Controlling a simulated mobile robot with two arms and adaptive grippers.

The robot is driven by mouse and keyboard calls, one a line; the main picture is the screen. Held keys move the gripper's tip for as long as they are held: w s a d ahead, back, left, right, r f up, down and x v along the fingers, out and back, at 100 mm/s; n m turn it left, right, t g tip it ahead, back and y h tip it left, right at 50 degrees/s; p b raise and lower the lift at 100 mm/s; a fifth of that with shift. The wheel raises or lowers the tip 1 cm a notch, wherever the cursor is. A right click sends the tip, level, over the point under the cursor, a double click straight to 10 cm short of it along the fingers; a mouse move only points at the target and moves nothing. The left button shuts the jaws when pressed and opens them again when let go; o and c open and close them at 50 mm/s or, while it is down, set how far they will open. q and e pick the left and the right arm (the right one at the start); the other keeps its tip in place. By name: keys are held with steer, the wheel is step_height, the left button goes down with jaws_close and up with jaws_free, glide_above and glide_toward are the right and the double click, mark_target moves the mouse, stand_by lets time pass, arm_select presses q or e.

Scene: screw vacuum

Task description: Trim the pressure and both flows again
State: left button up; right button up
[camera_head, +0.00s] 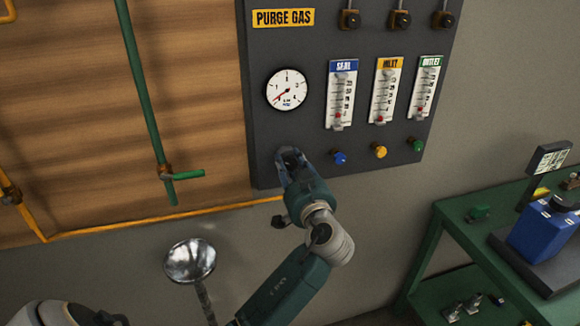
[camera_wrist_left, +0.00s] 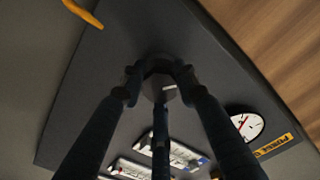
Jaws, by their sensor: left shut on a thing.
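The dark purge gas panel (camera_head: 300,50) hangs on the wall. Its round pressure gauge (camera_head: 287,90) has a red needle pointing to the lower left. The seal flowmeter (camera_head: 342,95), inlet flowmeter (camera_head: 385,90) and outlet flowmeter (camera_head: 426,87) each show a red mark low in the tube. Below them are a blue knob (camera_head: 340,158), a yellow knob (camera_head: 380,152) and a green knob (camera_head: 416,145). My left gripper (camera_head: 289,158) is at the panel below the gauge, its fingers shut around a grey knob (camera_wrist_left: 158,88), mostly hidden in the head view. My right gripper is not in view.
A green pipe (camera_head: 143,85) and an orange pipe (camera_head: 150,217) run left of and below the panel. A round shiny disc on a stem (camera_head: 190,261) stands low in front. A green bench (camera_head: 455,232) at right holds a blue device (camera_head: 543,228).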

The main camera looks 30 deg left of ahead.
arm_select(q)
steer(key=m+p, duration=0.2)
steer(key=m, duration=0.3)
steer(key=shift+r+m, duration=0.15)
steer(key=shift+m, duration=0.25)
steer(key=m+p, duration=0.3)
steer(key=m, duration=0.3)
steer(key=shift+p, duration=0.3)
steer(key=m+p, duration=0.2)
steer(key=m, duration=0.2)
steer(key=shift+p, duration=0.3)
steer(key=m+p, duration=0.3)
steer(key=m, duration=0.1)
steer(key=m+p, duration=0.2)
steer(key=shift+m, duration=0.4)
steer(key=shift+f+m+p, duration=0.2)
steer(key=shift+m+p, duration=0.3)
steer(key=shift+m, duration=0.7)
steer(key=o, duration=1.2)
